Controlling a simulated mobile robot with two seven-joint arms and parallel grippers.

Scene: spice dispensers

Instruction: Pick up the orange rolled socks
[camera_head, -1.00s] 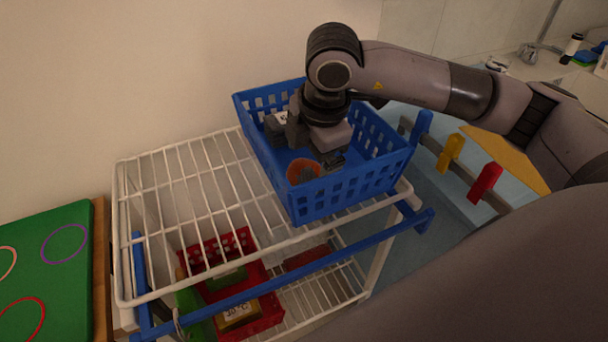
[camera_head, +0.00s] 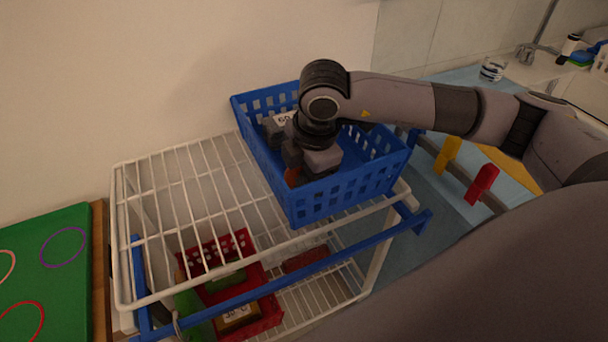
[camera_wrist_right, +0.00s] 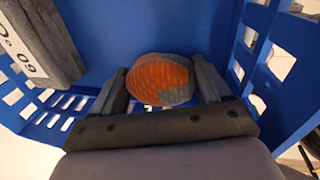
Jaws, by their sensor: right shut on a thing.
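The orange rolled socks (camera_wrist_right: 160,78), orange with a grey patch, lie between the two fingers of my right gripper (camera_wrist_right: 160,88) in the right wrist view. The fingers are shut on them from both sides. In the head view the right gripper (camera_head: 299,174) is low inside the blue basket (camera_head: 345,193), and only a small bit of the orange socks (camera_head: 291,176) shows beside it. The gripper hides the rest. I cannot tell whether the socks still touch the basket floor. My left gripper is not in view.
The basket stands on a white wire rack (camera_head: 185,190). A block with a number label (camera_wrist_right: 38,45) is also in the basket, beside the gripper. A red basket (camera_head: 262,315) is on the lower shelf. A green board (camera_head: 50,270) is at the left.

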